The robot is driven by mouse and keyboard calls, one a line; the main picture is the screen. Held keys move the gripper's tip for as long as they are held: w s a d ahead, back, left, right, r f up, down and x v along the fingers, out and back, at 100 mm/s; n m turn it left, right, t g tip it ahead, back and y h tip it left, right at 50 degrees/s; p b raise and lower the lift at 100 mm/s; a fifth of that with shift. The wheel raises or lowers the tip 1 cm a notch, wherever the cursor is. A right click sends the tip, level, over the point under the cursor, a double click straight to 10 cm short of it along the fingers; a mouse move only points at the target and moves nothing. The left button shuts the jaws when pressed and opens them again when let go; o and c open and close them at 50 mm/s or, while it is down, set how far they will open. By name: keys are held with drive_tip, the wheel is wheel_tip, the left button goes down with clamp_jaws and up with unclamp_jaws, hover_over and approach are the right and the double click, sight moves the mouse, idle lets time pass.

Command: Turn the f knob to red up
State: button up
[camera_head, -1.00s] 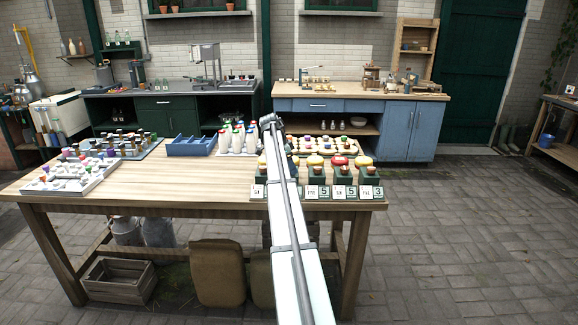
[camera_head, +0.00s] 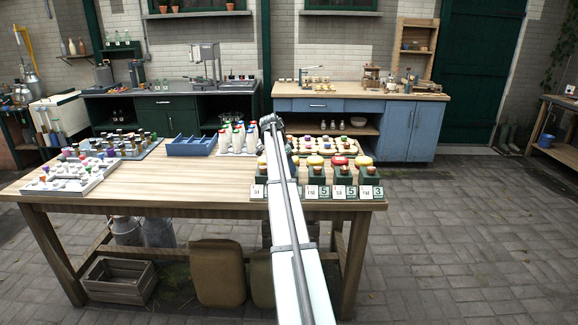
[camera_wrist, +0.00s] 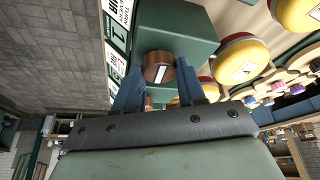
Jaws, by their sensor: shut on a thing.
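In the wrist view a brown round knob (camera_wrist: 157,68) with a pale mark on its face sits on the side of a green box (camera_wrist: 190,32). My gripper (camera_wrist: 160,82) has its two blue fingers on either side of this knob, shut on it. White label cards (camera_wrist: 117,40) stand beside the box; I cannot tell for sure which letter marks this knob. In the head view a row of green boxes (camera_head: 342,179) with brown knobs stands at the table's right front edge. My gripper is hidden there behind my arm.
Round yellow-and-red caps (camera_wrist: 237,58) lie close beside the box. In the head view white bottles (camera_head: 237,140), a blue tray (camera_head: 191,145) and grey trays of small parts (camera_head: 74,186) stand on the wooden table (camera_head: 180,183). The table's middle is clear.

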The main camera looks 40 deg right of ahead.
drive_tip(key=n+t, duration=0.1)
drive_tip(key=n, duration=0.3)
drive_tip(key=shift+s+a, duration=0.1)
drive_tip(key=shift+s, duration=0.05)
drive_tip(key=n+t, duration=0.2)
drive_tip(key=n, duration=0.2)
drive_tip(key=shift+s, duration=0.1)
drive_tip(key=n+t, duration=0.1)
drive_tip(key=n, duration=0.1)
drive_tip(key=n+y, duration=0.1)
drive_tip(key=n, duration=0.2)
drive_tip(key=shift+d+t, duration=0.2)
drive_tip(key=shift+t, duration=0.2)
drive_tip(key=shift+s+n+t+y, duration=0.1)
drive_tip(key=shift+n+t+y, duration=0.4)
drive_tip(key=shift+n, duration=1.6)
drive_tip(key=shift+y, duration=0.3)
drive_tip(key=o, duration=1)
drive_tip(key=shift+o, duration=0.2)
drive_tip(key=shift+r, duration=0.1)
